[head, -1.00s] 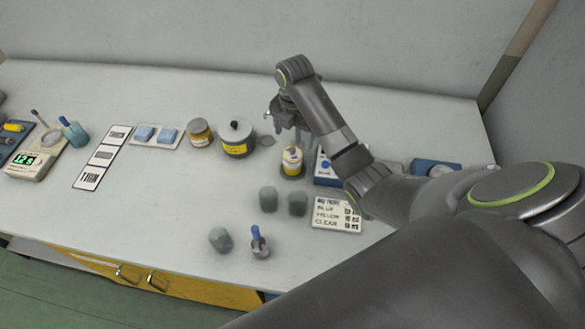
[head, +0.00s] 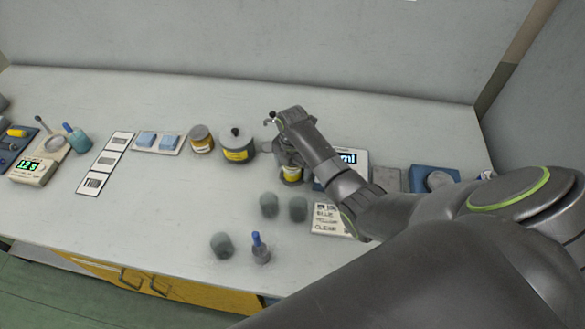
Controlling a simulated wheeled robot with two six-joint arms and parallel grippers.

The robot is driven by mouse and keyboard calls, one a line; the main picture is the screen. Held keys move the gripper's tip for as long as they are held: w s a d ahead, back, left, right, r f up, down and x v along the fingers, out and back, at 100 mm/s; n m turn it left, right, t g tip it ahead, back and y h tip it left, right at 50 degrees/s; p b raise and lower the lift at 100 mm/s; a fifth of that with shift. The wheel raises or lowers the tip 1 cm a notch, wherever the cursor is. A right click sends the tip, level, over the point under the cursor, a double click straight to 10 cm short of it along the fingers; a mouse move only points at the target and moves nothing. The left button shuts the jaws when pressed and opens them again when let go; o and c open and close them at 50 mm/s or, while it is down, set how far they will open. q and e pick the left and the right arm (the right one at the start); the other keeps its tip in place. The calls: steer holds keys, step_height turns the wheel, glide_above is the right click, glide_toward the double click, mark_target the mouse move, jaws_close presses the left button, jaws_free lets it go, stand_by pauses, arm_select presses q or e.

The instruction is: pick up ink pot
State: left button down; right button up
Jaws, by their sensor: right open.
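A small pot with a yellow label (head: 291,174), which looks like the ink pot, stands on the white table, right of the centre. Its upper part is hidden by my right gripper (head: 289,162), which points down over it. The right jaws are open; whether the fingers are around the pot or just above it cannot be told. A larger grey pot with a black knob and yellow label (head: 237,147) stands just to the left, and a smaller jar with a yellow label (head: 201,140) is beside it. My left gripper is not in view.
A device with a lit display (head: 347,158) and a blue tray (head: 436,180) are to the right, partly behind my arm. Several grey-green pieces (head: 221,245) and a blue-topped bottle (head: 260,248) stand in front.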

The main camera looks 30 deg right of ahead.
steer(key=shift+c, duration=0.2)
steer(key=c, duration=1.1)
